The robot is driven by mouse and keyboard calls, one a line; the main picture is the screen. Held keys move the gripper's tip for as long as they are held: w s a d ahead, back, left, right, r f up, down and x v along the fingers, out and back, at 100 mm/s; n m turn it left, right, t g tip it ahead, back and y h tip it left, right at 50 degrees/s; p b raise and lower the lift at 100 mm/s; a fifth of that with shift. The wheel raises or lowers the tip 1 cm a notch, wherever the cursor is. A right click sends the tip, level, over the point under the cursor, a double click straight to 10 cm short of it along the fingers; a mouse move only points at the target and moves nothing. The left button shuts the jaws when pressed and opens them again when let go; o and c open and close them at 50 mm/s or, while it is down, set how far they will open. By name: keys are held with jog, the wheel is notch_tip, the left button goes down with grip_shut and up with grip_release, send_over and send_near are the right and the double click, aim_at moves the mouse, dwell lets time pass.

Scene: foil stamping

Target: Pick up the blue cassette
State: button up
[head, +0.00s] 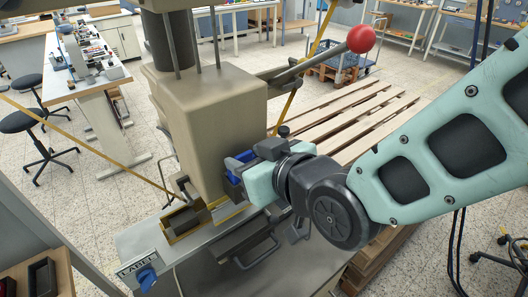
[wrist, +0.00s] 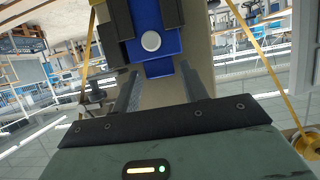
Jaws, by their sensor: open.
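The blue cassette (wrist: 165,66) fills the top middle of the wrist view. It has a pale round knob on its face and dark parts beside it, and it sits against the beige press body. My gripper (wrist: 158,84) is open, with its two dark fingers apart. The fingertips point at the cassette's near edge, and nothing shows held between them. In the head view a blue part of the cassette (head: 240,158) shows at the side of the press. My gripper (head: 238,176) is right beside it there and partly hides it. I cannot tell whether the fingers touch the cassette.
The beige press (head: 200,110) stands tall, with a red-ball lever (head: 361,39) above my arm. A metal bench (head: 195,265) lies below, with a LABEL sign (head: 138,267) at its front left. Wooden pallets (head: 345,115) lie behind to the right.

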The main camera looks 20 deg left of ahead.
grip_shut()
